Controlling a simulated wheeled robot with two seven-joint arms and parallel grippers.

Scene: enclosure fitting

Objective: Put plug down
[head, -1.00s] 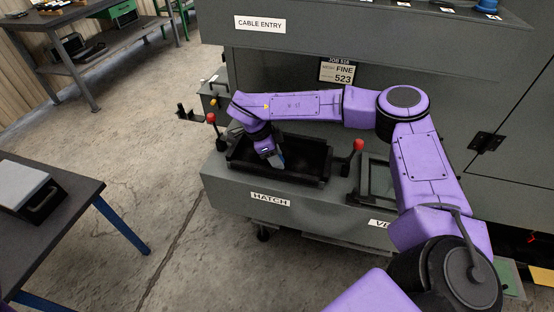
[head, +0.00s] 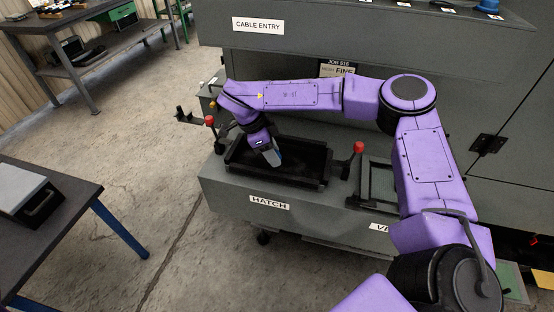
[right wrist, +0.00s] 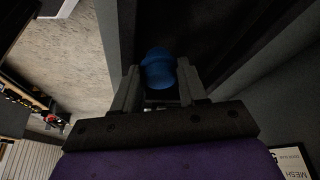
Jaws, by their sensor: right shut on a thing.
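The blue plug (right wrist: 158,70) is between the two fingers of my right gripper (right wrist: 157,88) in the right wrist view, with its rounded end showing beyond them. In the head view my right gripper (head: 273,157) points down over the dark recessed opening (head: 300,163) above the HATCH label, near its left part. The plug itself is hard to make out there. I cannot tell whether it touches anything. My left gripper is not in view.
Red-knobbed posts (head: 359,148) stand at both sides of the opening, the left one (head: 210,121) close to my wrist. A framed mesh window (head: 381,185) lies to the right. Another blue piece (head: 489,5) sits on the upper ledge. A dark table (head: 50,235) stands at left.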

